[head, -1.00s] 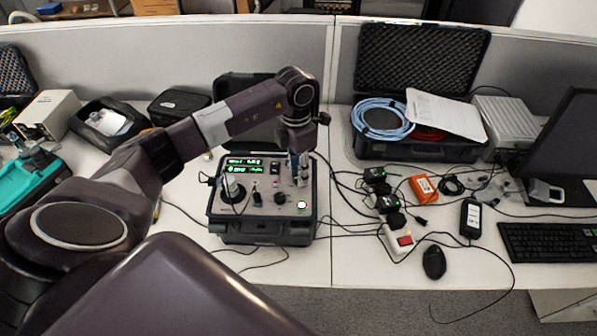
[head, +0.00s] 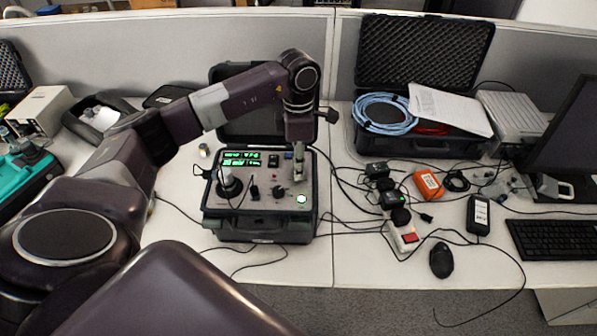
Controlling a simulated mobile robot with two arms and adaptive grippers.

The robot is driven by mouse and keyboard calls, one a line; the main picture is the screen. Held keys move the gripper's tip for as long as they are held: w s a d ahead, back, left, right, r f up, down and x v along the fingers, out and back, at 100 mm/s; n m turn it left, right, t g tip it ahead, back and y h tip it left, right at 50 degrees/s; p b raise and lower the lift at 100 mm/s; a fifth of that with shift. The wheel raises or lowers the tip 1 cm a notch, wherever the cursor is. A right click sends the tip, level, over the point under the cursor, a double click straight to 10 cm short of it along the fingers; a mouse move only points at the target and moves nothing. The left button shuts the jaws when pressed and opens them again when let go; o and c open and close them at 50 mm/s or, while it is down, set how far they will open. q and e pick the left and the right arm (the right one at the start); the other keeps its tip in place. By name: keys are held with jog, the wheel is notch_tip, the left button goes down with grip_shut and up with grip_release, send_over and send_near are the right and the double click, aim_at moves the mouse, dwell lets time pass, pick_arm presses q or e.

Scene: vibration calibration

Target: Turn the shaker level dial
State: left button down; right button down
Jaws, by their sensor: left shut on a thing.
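The vibration calibrator (head: 262,230) is an open black case with a grey control panel and lit green displays (head: 241,159). My left gripper (head: 298,178) reaches down from above to the right part of the panel. It is shut on what seems to be the shaker level dial, which its fingers hide. A black knob (head: 280,191) stands to the left of the fingertips, apart from them. A lit button (head: 301,199) shows just below them. A round shaker head (head: 230,187) is at the panel's left. My right gripper is not in view.
Cables run across the table right of the case. A power strip (head: 403,238), an orange box (head: 428,185), a mouse (head: 441,260) and a keyboard (head: 547,241) lie to the right. A larger open case (head: 428,146) stands at the back right.

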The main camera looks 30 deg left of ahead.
pick_arm(q)
jog(key=m+b, duration=0.3)
jog(key=m, duration=0.1)
jog(key=shift+w, duration=0.1)
jog(key=shift+r+m+b, duration=0.1)
jog(key=shift+m+b, duration=0.8)
jog(key=shift+m, duration=0.8)
jog(key=c, duration=1.7)
grip_release()
jog(key=r, duration=1.2)
jog(key=shift+w, duration=0.25)
